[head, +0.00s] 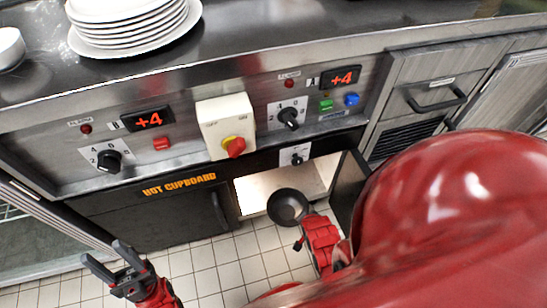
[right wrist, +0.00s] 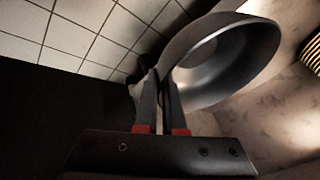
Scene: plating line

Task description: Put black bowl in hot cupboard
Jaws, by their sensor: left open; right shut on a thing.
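The black bowl (head: 287,206) is held by its rim in my right gripper (head: 304,219), in front of the hot cupboard's opening (head: 262,194). In the right wrist view the bowl (right wrist: 222,62) shows its hollow inside, and my right gripper's fingers (right wrist: 160,85) are shut on its rim. The hot cupboard's right door (head: 347,190) stands open, and its left door (head: 150,215) is shut. The cupboard's pale inside is lit, and its depth is partly hidden. My left gripper (head: 103,268) is open and empty at the lower left, over the floor.
A stack of white plates (head: 130,25) and a white bowl (head: 10,48) stand on the steel counter (head: 240,25) above. A control panel with knobs and a red switch (head: 235,147) runs above the cupboard. The tiled floor (head: 215,265) is clear.

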